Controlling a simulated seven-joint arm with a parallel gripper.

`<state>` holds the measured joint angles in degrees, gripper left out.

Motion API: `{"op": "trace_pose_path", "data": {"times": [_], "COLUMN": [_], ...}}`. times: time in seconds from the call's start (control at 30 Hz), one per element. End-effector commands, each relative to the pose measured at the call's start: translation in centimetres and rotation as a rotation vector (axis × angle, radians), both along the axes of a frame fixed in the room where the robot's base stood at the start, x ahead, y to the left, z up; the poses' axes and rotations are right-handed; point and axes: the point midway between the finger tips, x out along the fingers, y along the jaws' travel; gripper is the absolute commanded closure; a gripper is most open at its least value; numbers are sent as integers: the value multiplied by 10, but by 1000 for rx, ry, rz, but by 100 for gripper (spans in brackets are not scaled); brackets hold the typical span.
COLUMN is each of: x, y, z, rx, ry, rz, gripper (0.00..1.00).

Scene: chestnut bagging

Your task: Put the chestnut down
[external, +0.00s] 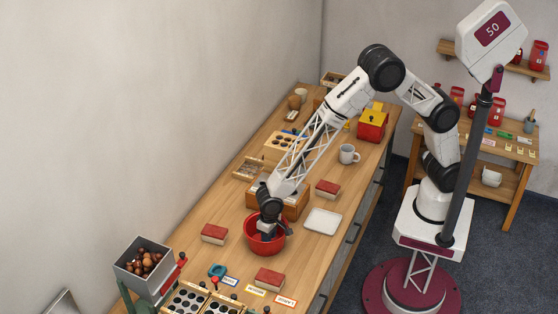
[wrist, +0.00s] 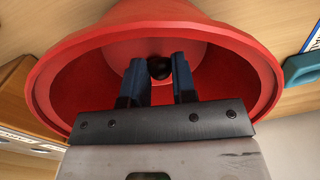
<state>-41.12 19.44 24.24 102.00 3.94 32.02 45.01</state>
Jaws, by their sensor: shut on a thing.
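My gripper (wrist: 160,85) is shut on a dark, round chestnut (wrist: 159,68), which shows between the fingertips in the wrist view. The fingers reach down inside a red bowl (external: 280,238), and the bowl's red rim (wrist: 50,75) surrounds them in the wrist view. I cannot tell whether the chestnut touches the bowl's bottom. In the external view the chestnut is hidden by my gripper and the bowl wall.
A grey bin of chestnuts (external: 133,266) stands at the near left. Red-topped blocks (external: 213,234) lie around the bowl, with a white tray (external: 323,221) to its right. A wooden box (external: 292,207) stands just behind it. A blue-green ring-shaped thing (external: 217,270) lies in front.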

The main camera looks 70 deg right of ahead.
Motion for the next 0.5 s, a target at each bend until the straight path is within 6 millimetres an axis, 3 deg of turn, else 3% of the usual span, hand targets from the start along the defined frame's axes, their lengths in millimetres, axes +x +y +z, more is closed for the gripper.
{"op": "trace_pose_path", "data": {"times": [0.3,0.5], "x": [0,0], "y": [0,0], "z": [-31,-35], "rx": [-2,-1], "ry": [2,1], "rz": [0,0], "gripper": [97,97]}}
